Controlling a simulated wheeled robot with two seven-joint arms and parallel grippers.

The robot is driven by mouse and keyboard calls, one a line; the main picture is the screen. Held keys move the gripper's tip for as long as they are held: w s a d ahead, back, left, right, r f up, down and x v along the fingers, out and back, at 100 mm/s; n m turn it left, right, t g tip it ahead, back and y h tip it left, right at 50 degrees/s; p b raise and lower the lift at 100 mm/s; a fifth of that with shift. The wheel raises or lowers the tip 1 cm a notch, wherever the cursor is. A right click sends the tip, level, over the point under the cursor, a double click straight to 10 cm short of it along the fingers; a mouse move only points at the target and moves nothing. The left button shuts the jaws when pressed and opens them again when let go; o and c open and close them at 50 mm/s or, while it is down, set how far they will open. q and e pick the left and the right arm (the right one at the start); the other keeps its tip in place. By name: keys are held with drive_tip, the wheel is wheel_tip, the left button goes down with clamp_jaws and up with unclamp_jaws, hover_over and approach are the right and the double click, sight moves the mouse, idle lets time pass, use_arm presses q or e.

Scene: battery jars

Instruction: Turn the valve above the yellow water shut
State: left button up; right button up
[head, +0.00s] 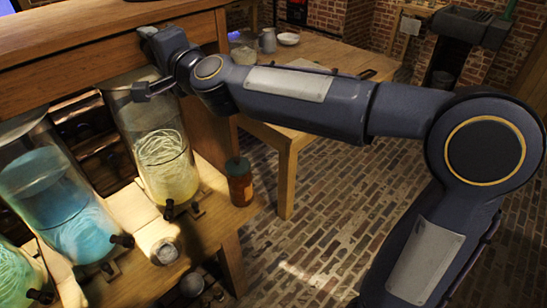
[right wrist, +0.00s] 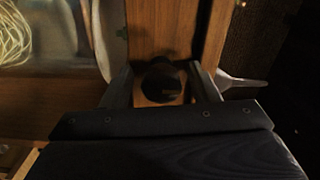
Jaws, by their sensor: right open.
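The jar of yellow water (head: 165,160) stands on the wooden bench at the left of the head view, under a wooden shelf, with a small dark tap low on its front. My right gripper (head: 152,38) is up at the shelf edge above this jar. In the right wrist view, a dark round valve knob (right wrist: 162,76) sits against wood between the two fingers of my right gripper (right wrist: 164,88). The fingers are open, one on each side of the knob; contact cannot be told. In the head view the knob is not clearly visible. My left gripper is not in view.
A jar of blue water (head: 70,215) and a greenish jar (head: 18,275) stand left of the yellow one. A brown lidded jar (head: 239,185) stands at the bench's right end. A wooden table (head: 325,65) with dishes is behind. Brick floor (head: 320,220) is open at right.

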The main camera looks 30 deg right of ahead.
drive_tip(key=n+p, duration=0.1)
drive_tip(key=n, duration=0.3)
drive_tip(key=shift+a+r, duration=0.1)
drive_tip(key=shift+r, duration=0.05)
drive_tip(key=n+p, duration=0.1)
drive_tip(key=n, duration=0.3)
drive_tip(key=shift+n, duration=0.3)
drive_tip(key=n+p, duration=0.1)
drive_tip(key=n, duration=0.3)
drive_tip(key=n+p, duration=0.1)
drive_tip(key=n, duration=0.3)
drive_tip(key=shift+p, duration=0.35)
drive_tip(key=s+d+f+m+g, duration=0.1)
drive_tip(key=s+d+f+g, duration=0.2)
drive_tip(key=s, duration=0.6)
drive_tip(key=s+d+f+m+g+h, duration=0.1)
drive_tip(key=s+d+f+g, duration=0.2)
drive_tip(key=s+d+f, duration=0.3)
drive_tip(key=s+d+f+m+g, duration=0.2)
drive_tip(key=s+d+f, duration=0.3)
drive_tip(key=s, duration=0.8)
wheel_tip(320, 180, down, 3)
drive_tip(key=shift+f+g+h+p, duration=0.2)
drive_tip(key=shift+g+h+p, duration=0.1)
drive_tip(key=shift+g+p, duration=0.15)
